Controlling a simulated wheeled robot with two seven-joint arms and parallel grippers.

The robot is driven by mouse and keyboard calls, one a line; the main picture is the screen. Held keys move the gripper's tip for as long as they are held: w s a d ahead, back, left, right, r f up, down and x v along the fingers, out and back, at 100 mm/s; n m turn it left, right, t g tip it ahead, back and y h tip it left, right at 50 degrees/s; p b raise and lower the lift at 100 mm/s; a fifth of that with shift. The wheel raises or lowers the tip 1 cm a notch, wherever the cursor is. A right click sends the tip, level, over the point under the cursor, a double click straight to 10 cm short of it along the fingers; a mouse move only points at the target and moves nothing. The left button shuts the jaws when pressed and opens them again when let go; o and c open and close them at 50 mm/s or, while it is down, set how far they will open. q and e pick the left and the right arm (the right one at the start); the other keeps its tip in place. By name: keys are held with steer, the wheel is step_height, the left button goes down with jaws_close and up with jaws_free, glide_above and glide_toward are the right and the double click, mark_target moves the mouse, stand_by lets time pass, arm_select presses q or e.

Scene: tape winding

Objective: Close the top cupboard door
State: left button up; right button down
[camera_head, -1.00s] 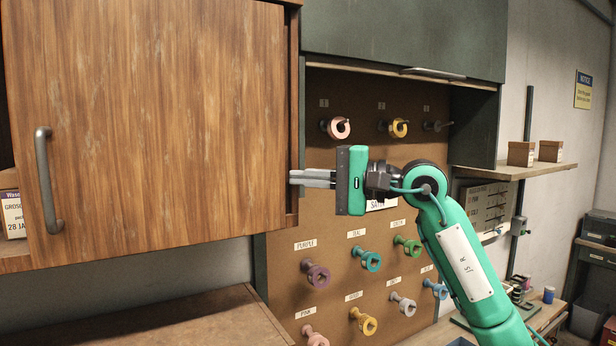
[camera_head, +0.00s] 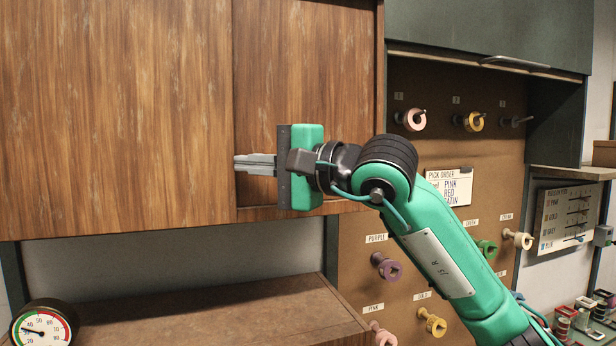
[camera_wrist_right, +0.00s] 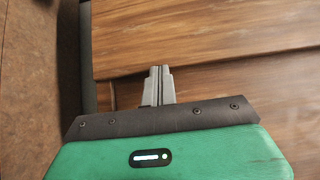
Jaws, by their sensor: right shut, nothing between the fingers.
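The top cupboard door (camera_head: 115,120) is a brown wooden sliding panel in front. Its right edge stands left of the cupboard's right side, and a second wooden panel (camera_head: 300,65) shows behind it. Its handle is outside the head view. My right gripper (camera_head: 237,163) is shut and empty. Its fingertips point left and appear to be at the door's right edge, in front of the rear panel. In the wrist view the shut fingertips (camera_wrist_right: 161,70) meet the edge of the front door (camera_wrist_right: 200,30); exact contact is hard to tell. My left gripper is not in view.
A wooden surface (camera_head: 210,310) lies below the cupboard, with a round gauge (camera_head: 43,325) at the lower left. To the right are a pegboard with tape rolls (camera_head: 412,120) and a green upper cabinet (camera_head: 480,30).

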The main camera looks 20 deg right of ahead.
mark_target(183, 166)
steer(key=a+b, duration=0.2)
steer(key=a, duration=0.5)
steer(key=shift+s+f, duration=0.1)
steer(key=shift+f, duration=0.05)
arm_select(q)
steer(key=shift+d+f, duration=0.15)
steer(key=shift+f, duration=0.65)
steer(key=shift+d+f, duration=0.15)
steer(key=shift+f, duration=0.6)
arm_select(e)
steer(key=shift+a, duration=0.5)
steer(key=shift+d, duration=0.1)
